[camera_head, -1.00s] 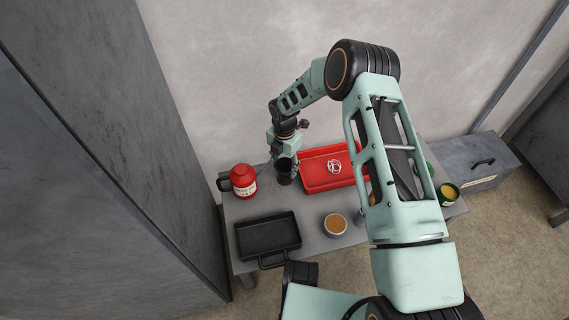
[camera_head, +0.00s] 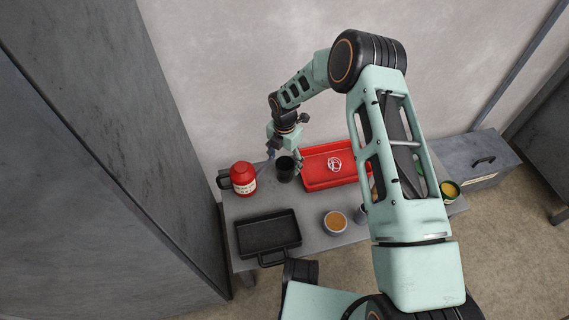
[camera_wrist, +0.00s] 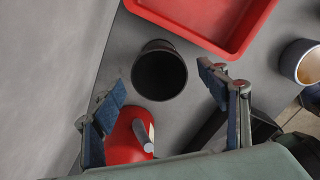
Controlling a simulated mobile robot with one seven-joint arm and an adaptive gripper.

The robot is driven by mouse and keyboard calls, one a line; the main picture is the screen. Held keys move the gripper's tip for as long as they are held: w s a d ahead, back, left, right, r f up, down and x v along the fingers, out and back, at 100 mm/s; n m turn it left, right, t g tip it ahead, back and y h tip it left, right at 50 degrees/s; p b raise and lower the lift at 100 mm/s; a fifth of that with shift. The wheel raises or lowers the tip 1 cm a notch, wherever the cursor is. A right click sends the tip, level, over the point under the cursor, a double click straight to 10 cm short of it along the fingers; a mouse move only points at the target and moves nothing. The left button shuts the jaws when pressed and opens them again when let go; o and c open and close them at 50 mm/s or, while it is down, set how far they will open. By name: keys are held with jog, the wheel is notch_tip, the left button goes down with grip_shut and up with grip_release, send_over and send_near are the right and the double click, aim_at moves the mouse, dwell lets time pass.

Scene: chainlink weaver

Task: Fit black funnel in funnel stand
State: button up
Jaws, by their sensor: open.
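A black, round, open-topped vessel (camera_head: 285,171) stands upright on the grey table, between the red jug and the red tray. In the wrist view its dark round mouth (camera_wrist: 159,72) faces the camera. It looks like the black funnel, but I cannot tell whether a stand is beneath it. My gripper (camera_head: 284,157) is open just above and behind it. In the wrist view the blue-padded fingers (camera_wrist: 162,84) are spread wide on either side, apart from the vessel. No separate funnel stand can be made out; my arm covers part of the table's right side.
A red jug (camera_head: 243,178) stands close left. A red tray (camera_head: 320,184) with white chain lies right. A black pan (camera_head: 266,237), an orange-filled cup (camera_head: 335,223) and a small grey cup (camera_head: 361,214) are nearer. A green-rimmed can (camera_head: 449,190) is far right.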

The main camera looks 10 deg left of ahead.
notch_tip(320, 180, up, 10)
jog(key=shift+r, duration=0.2)
dwell(0.5)
